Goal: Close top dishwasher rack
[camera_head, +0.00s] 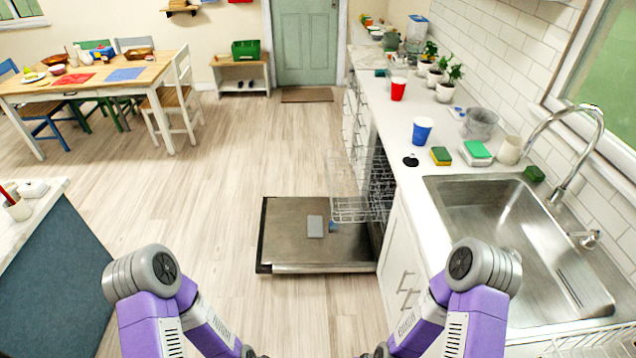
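The dishwasher stands in the counter run at the centre right, with its door (290,250) folded down flat above the floor. The top rack (350,205), a pale wire basket, is pulled out of the opening and hangs over the right part of the door. More rack wire (380,185) shows inside the dark opening. I cannot make out any dishes in the top rack. My two purple arms reach in from the bottom edge, well short of the rack. Their wrists run out of the picture at the bottom, so neither gripper shows.
The counter (405,185) with the sink (500,230) runs along the right, bearing a blue cup (422,130) and a red cup (398,89). A blue-sided island (60,270) stands left. The wooden floor (190,210) between is clear.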

